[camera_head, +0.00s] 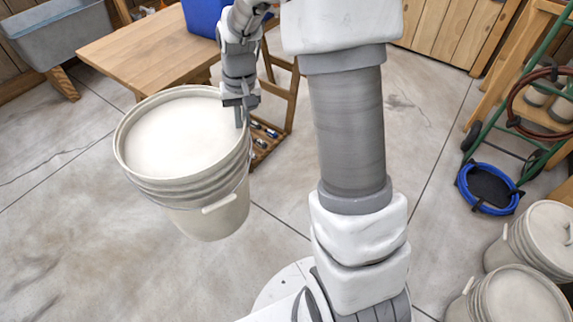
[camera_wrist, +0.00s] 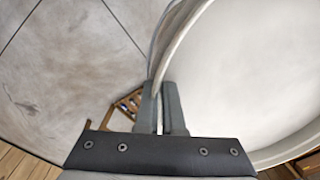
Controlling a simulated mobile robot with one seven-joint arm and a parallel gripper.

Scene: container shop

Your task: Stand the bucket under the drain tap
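A large off-white bucket (camera_head: 205,218) with a ribbed upper band and a side handle is at left centre in the head view. My gripper (camera_head: 241,120) is at its right rim, pointing down. In the wrist view the two grey fingers of my gripper (camera_wrist: 163,90) straddle the rim of the bucket (camera_wrist: 250,70) and look shut on it. The bucket looks upright and seems to be above the floor. I cannot make out a drain tap in either view.
A wooden table (camera_head: 135,55) carries a blue box (camera_head: 203,14), partly hidden by my arm. A grey tub (camera_head: 62,32) stands at top left. More buckets (camera_head: 515,298) stand at lower right, near a green hand truck (camera_head: 507,98) and a blue coil (camera_head: 490,188). Floor at left is clear.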

